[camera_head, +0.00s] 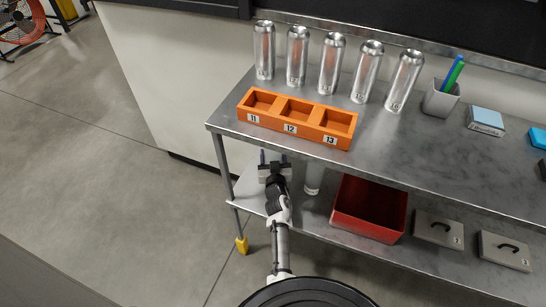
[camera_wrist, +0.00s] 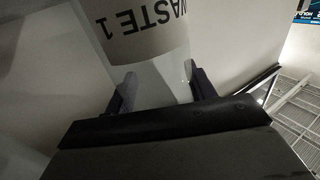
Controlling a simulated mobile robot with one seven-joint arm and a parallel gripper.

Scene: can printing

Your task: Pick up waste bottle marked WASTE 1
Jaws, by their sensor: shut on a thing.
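The white waste bottle (camera_wrist: 143,30) shows close up in the wrist view, its label reading WASTE 1 upside down. My gripper (camera_wrist: 160,82) is shut on it, with one dark finger on each side of the bottle below the label. In the head view my gripper (camera_head: 273,158) is at the left end of the steel table, just below the top's front edge. The held bottle cannot be made out there. Another whitish bottle (camera_head: 314,180) stands on the lower shelf to the right of my gripper; its label is not readable.
The tabletop (camera_head: 420,150) overhangs the lower shelf (camera_head: 250,190). On top are an orange holder (camera_head: 275,127), several silver cans (camera_head: 329,64) and a pen cup (camera_head: 440,100). A red bin (camera_head: 365,230) and grey lidded boxes (camera_head: 438,229) fill the shelf's right.

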